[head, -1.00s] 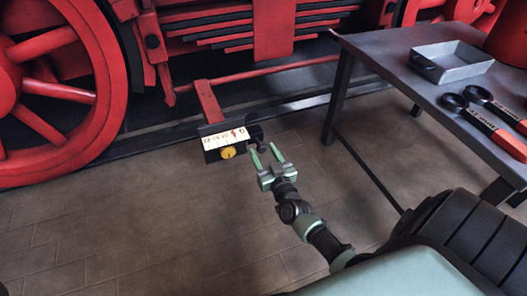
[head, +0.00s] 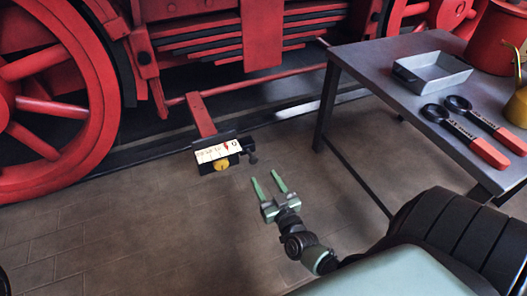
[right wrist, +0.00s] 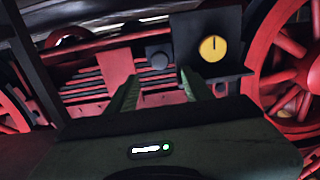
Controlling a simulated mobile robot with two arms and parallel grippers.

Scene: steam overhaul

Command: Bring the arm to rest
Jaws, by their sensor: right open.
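My right gripper (head: 268,186) is open and empty, with its two pale green fingers apart. It is over the floor, a short way below and right of a dark control box in the head view. The box (head: 217,156) has a white labelled panel, a yellow knob (head: 221,165) and a dark knob (head: 250,159) at its right side. In the right wrist view the yellow knob (right wrist: 212,48) and the dark knob (right wrist: 158,57) are ahead of the fingers (right wrist: 160,92), and nothing is between them. My left gripper is not in view.
A grey table (head: 376,62) stands at the right with a metal tray (head: 432,84), two red-handled tools (head: 466,136), a red can (head: 490,40) and a yellow object (head: 517,108). A red locomotive with a large wheel (head: 50,110) fills the back. The floor (head: 150,235) at lower left is clear.

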